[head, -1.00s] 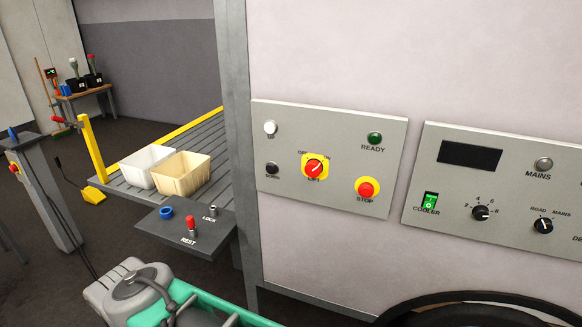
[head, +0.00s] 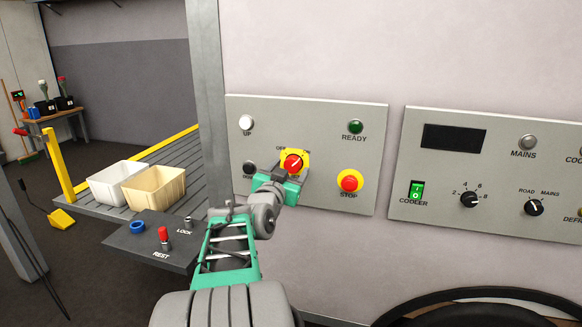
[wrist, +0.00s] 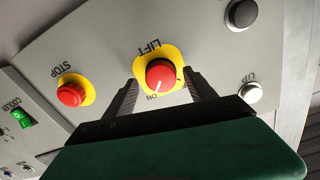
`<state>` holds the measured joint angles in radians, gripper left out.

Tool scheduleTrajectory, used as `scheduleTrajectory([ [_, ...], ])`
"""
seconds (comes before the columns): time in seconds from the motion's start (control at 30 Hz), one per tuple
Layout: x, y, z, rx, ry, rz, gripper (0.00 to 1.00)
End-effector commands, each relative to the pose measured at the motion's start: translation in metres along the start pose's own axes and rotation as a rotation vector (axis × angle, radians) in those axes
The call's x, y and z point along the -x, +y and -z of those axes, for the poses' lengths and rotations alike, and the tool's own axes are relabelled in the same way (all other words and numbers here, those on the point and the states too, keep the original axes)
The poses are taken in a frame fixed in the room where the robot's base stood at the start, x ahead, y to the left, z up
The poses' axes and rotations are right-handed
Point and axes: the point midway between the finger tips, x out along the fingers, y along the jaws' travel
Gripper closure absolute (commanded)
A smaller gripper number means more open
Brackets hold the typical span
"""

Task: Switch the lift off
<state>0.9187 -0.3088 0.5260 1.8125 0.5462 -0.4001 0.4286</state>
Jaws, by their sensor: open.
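The lift switch (head: 292,162) is a red rotary knob on a yellow plate on the grey panel (head: 318,118). Its white mark points up and right, to the ON side, in the head view. In the wrist view the knob (wrist: 160,73) appears upside down, with its mark towards the ON label. My gripper (head: 283,176) is at the panel just below the knob in the head view. In the wrist view my open gripper (wrist: 161,79) has one finger on each side of the knob. I cannot tell whether the fingers touch it. The LIFT label is hidden in the head view.
A red STOP button (head: 349,183) sits right of the knob. A white UP button (head: 246,122), a dark DOWN button (head: 249,167) and a green READY lamp (head: 355,127) share the panel. A shelf (head: 130,241) with a red REST peg juts out at lower left.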

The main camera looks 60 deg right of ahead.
Motion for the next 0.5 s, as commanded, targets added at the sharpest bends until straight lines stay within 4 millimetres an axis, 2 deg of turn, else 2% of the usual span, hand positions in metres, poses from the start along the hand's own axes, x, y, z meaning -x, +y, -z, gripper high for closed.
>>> scheduleTrajectory([
  [0.13,-0.0150,-0.0006,0.0006,-0.001,0.000,0.001,0.35],
  [0.37,-0.0165,-0.0012,-0.0002,-0.001,0.000,0.003,0.35],
  [0.5,-0.0163,-0.0013,-0.0004,-0.001,-0.001,0.003,0.45],
])
